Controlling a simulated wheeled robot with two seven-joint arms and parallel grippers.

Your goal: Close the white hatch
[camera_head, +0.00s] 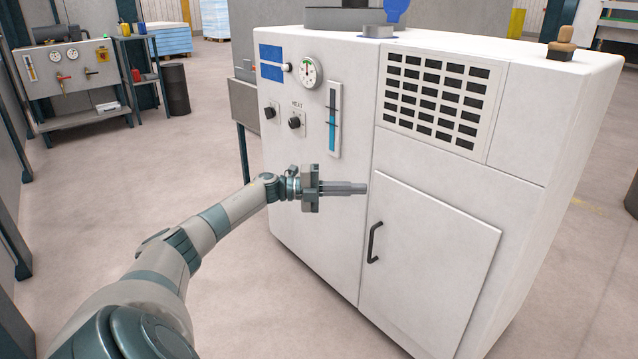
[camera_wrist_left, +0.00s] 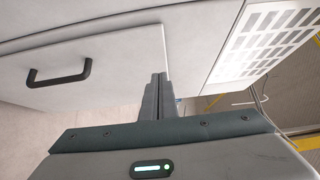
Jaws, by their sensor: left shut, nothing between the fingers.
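The white hatch (camera_head: 435,255) is on the lower right of the white machine's front, with a black bar handle (camera_head: 373,243) near its left edge. It lies flush or almost flush with the front; I cannot tell whether a small gap is left. My left gripper (camera_head: 364,188) is shut and empty, its fingers pointing right, just left of the hatch's upper left corner in the head view. I cannot tell whether it touches. The wrist view shows the fingers (camera_wrist_left: 156,85) in front of a hatch edge, with the handle (camera_wrist_left: 58,72) to the left. My right gripper is not in view.
The white machine (camera_head: 325,225) carries a dial gauge (camera_head: 311,72), knobs and a blue level tube (camera_head: 335,120) left of the hatch, and a vent grille (camera_head: 436,100) above it. A workbench (camera_head: 75,120) stands far left. The floor in front is clear.

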